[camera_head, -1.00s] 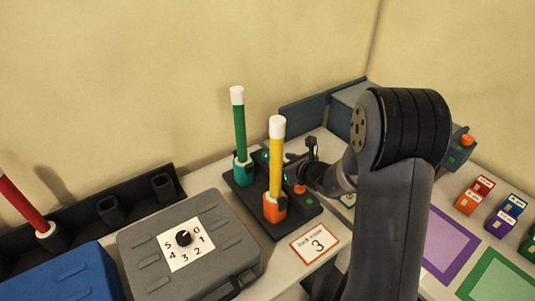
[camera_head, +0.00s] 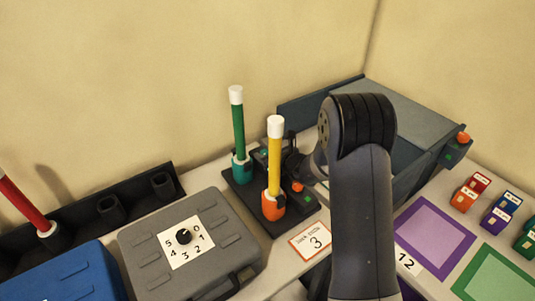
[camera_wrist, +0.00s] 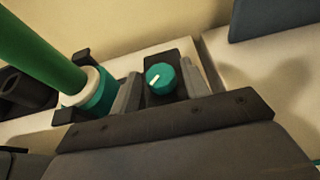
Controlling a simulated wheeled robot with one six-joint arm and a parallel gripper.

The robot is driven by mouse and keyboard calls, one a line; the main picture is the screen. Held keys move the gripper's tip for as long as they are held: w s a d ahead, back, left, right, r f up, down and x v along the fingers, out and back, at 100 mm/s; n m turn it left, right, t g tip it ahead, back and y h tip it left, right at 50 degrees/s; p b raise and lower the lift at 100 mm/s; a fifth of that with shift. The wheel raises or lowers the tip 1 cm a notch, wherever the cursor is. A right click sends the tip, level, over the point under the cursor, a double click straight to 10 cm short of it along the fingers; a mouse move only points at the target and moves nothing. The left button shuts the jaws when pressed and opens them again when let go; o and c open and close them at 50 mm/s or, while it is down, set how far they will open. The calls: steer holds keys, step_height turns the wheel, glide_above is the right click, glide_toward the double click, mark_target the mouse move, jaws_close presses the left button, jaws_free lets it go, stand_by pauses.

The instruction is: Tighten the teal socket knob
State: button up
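The teal knob (camera_wrist: 161,78) has a white pointer line and sits on a dark block in the wrist view. My gripper (camera_wrist: 162,84) is open, with one grey finger on each side of the knob; I cannot tell whether they touch it. The teal socket (camera_wrist: 97,95) with a white rim holds the green stick (camera_wrist: 35,50) just left of the fingers. In the head view the teal socket (camera_head: 241,170) holds the upright white-capped green stick (camera_head: 238,130). My gripper (camera_head: 289,157) there is partly hidden behind the yellow stick (camera_head: 274,155).
The yellow stick stands in an orange socket (camera_head: 273,206), with an orange knob (camera_head: 297,187) beside it. A grey case (camera_head: 215,245) with a dial stands left. A large grey bin (camera_head: 400,115) is behind my arm. Purple (camera_head: 436,240) and green mats lie right.

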steer(key=c, duration=0.8)
steer(key=shift+o, duration=0.2)
steer(key=b, duration=0.2)
steer(key=shift+f+m+b, duration=0.2)
steer(key=shift+m+b, duration=0.1)
steer(key=shift+b, duration=0.1)
steer(key=b, duration=0.1)
steer(key=m+t+h+b, duration=0.1)
steer(key=shift+r+b, duration=0.25)
steer(key=shift+b, duration=0.15)
steer(key=o, duration=1)
steer(key=shift+h, duration=0.3)
steer(key=shift+r, duration=0.1)
step_height(320, 180, up, 10)
steer(key=shift+f+p, duration=0.1)
steer(key=shift+p, duration=1.1)
